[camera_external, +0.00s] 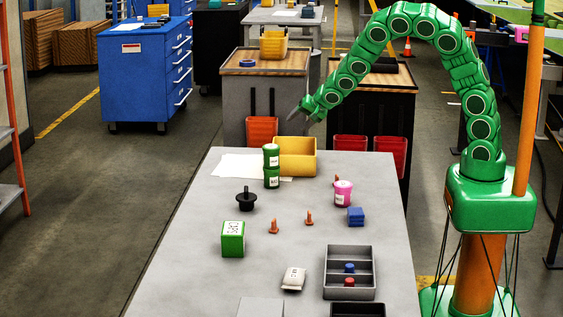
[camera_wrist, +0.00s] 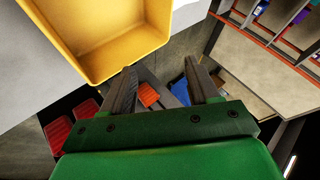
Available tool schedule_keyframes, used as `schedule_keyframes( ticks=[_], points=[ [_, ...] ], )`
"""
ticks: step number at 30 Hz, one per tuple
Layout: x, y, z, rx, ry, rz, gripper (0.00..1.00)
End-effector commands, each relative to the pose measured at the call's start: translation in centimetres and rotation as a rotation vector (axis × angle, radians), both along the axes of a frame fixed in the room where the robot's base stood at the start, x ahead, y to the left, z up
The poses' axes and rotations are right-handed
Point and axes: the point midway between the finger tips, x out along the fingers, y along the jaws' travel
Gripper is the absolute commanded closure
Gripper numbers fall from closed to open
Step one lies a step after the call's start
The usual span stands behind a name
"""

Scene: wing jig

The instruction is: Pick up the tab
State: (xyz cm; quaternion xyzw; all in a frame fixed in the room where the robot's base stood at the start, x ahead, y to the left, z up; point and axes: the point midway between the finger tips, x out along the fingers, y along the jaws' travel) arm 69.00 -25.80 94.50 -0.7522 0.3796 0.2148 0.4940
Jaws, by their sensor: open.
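No thing in view is plainly marked as the tab, and I cannot tell which one it is. Small orange pieces stand on the grey table (camera_external: 190,265): one at the left (camera_external: 273,227), one in the middle (camera_external: 309,218) and one farther back (camera_external: 337,181). My gripper (camera_external: 296,114) is above the far end of the table, beside the yellow bin (camera_external: 297,157) and well away from these pieces. In the wrist view my gripper (camera_wrist: 163,82) has its two fingers spread with nothing held between them. The yellow bin also fills that view's upper left (camera_wrist: 95,40).
A grey divided tray (camera_external: 349,251) is near the front. The table's left side is clear.

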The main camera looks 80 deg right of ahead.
Motion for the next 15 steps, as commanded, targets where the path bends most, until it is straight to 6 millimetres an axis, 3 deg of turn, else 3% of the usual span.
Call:
schedule_keyframes(
  ticks=[8, 15],
  points=[
    [-7.1, 4.3, -2.8, 0.362, 0.046, -0.549, 0.4],
    [-12.7, 12.1, -5.0, 0.686, 0.115, -1.009, 0.4]
  ],
)
